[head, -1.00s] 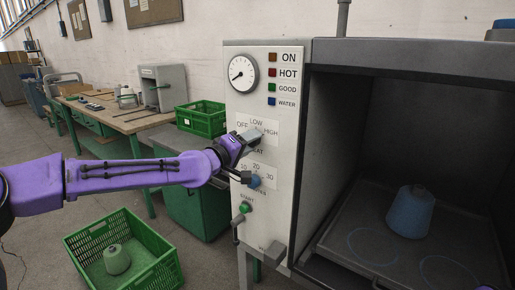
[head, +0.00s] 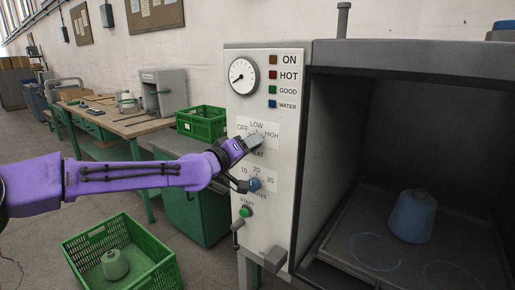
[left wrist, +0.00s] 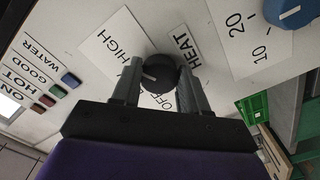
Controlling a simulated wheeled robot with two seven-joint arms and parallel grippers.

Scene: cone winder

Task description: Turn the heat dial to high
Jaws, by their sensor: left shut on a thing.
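The heat dial (left wrist: 158,73) is a dark round knob on the white control panel (left wrist: 75,25). In the left wrist view its pale mark points to the lower left, between the HIGH and OFF labels; LOW is hidden there. My left gripper (left wrist: 158,88) is shut on the dial, one finger on each side. In the head view the left gripper (head: 254,142) is against the heat label on the panel (head: 288,135) and hides the dial. My right gripper is not in view.
A blue timer knob (head: 255,184) and a green start button (head: 245,211) sit close below the gripper. A pressure gauge (head: 243,76) and indicator lamps are above. The open chamber to the right holds a blue cone (head: 411,216). A green crate (head: 122,255) stands on the floor.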

